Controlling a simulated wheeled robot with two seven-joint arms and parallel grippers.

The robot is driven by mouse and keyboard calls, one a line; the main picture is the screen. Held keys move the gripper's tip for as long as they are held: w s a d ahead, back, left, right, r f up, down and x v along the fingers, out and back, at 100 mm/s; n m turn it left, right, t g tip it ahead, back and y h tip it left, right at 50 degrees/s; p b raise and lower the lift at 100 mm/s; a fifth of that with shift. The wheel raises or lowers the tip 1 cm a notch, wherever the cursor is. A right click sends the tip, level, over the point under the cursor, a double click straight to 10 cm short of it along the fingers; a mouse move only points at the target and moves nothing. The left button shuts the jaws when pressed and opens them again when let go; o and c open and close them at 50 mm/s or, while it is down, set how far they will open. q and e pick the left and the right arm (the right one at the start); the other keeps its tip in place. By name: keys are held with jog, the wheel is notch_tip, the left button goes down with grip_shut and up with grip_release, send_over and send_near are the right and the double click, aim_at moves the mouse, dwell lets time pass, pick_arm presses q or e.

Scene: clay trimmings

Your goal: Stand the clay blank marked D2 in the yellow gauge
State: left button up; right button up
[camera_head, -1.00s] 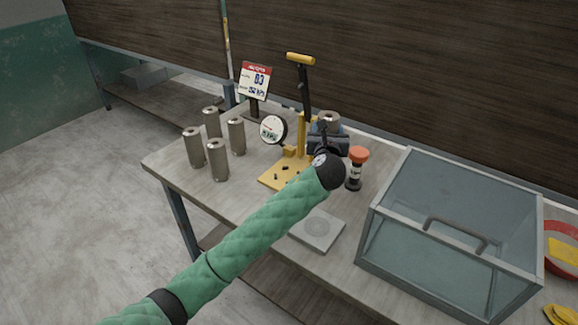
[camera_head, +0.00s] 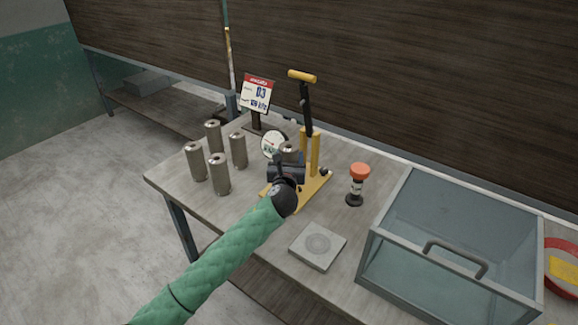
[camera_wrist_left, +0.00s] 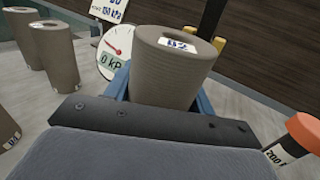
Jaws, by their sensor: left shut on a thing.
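The clay blank marked D2 (camera_wrist_left: 172,62) is a grey-brown cylinder with a hole in its top, upright between my left gripper's jaws in the left wrist view. In the head view its top (camera_head: 292,146) shows above my left gripper (camera_head: 288,160), which is shut on it. The yellow gauge (camera_head: 315,187) has a flat base, yellow posts, a black lever with a yellow handle, and a round dial (camera_head: 273,145) reading about 0 in the wrist view. The blank is in front of the posts, over the base; whether it touches the base is hidden. My right gripper is not in view.
Several other clay blanks (camera_head: 220,176) stand at the table's left. A sign (camera_head: 257,95) stands behind them. An orange-capped cylinder (camera_head: 356,187), a flat grey plate (camera_head: 318,247) and a glass-walled box with a handle (camera_head: 420,218) are to the right.

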pick_arm(q)
jog(key=shift+f+p, duration=0.45)
jog(key=shift+f, duration=1.5)
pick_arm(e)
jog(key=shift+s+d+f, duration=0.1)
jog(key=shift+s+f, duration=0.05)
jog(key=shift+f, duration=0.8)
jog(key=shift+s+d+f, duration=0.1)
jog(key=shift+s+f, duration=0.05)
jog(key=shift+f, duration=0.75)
pick_arm(q)
jog(key=o, duration=1)
jog(key=shift+f, duration=0.15)
jog(key=o, duration=0.4)
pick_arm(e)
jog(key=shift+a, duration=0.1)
pick_arm(q)
jog(key=shift+s, duration=0.2)
jog(key=s, duration=0.3)
jog(key=s+a+b, duration=0.1)
jog(key=s, duration=0.3)
jog(key=s+b, duration=0.1)
jog(key=s, duration=0.3)
jog(key=shift+s+a, duration=0.2)
jog(key=shift+s, duration=0.05)
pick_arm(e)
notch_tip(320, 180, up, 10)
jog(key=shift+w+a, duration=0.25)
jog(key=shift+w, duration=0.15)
